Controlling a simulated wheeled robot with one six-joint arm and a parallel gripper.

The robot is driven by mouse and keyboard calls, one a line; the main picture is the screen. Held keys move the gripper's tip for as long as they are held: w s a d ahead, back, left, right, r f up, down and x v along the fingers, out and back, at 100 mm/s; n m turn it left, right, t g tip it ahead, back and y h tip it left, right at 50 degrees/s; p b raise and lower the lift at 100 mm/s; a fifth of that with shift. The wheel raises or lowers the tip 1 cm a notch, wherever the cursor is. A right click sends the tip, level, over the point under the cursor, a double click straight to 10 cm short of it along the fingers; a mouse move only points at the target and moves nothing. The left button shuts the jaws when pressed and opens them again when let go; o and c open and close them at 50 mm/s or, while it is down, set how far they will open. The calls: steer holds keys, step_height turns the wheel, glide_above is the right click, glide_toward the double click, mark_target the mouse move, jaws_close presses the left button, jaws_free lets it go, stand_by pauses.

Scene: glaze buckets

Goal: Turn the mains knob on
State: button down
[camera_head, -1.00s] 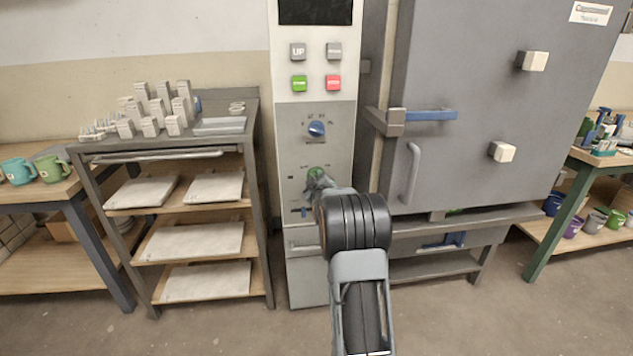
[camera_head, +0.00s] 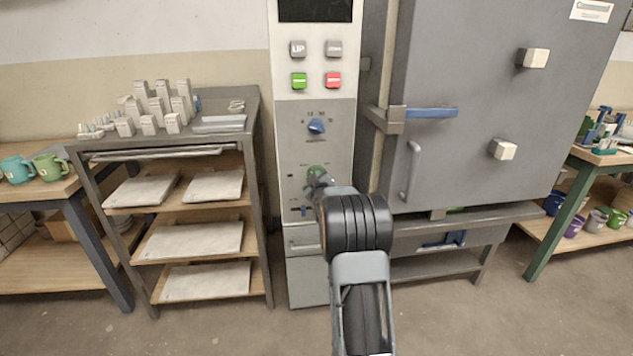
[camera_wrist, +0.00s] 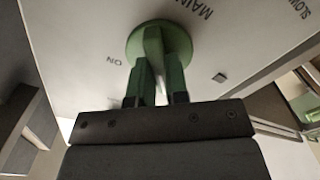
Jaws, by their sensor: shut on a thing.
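The green mains knob (camera_wrist: 158,42) is on the kiln's pale control panel, with "MAIN" and "ON" lettering beside it in the wrist view. My gripper (camera_wrist: 160,82) is shut on the knob, with one finger on each side of the ridge. In the head view the knob (camera_head: 316,171) shows just above my gripper, low on the panel, and my wrist hides part of it. The wrist view is tilted, and I cannot tell exactly which mark the pointer meets.
A blue knob (camera_head: 316,126) sits above on the panel (camera_head: 290,150), under a green button (camera_head: 299,81) and a red button (camera_head: 333,80). The grey kiln door (camera_head: 470,90) with its handle (camera_head: 411,170) is to the right. A shelf rack (camera_head: 262,200) stands left.

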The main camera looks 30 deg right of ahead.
steer(key=shift+s+d+m+b, duration=0.1)
steer(key=shift+m+b, duration=1.1)
steer(key=shift+m, duration=2.9)
steer(key=shift+d+m+b, duration=0.1)
steer(key=shift+m+b, duration=1.05)
steer(key=shift+m, duration=3.25)
steer(key=c, duration=1.1)
jaws_free()
steer(key=p+v, duration=0.2)
steer(key=v, duration=1.1)
steer(key=shift+s+a, duration=0.2)
steer(key=shift+s, duration=0.15)
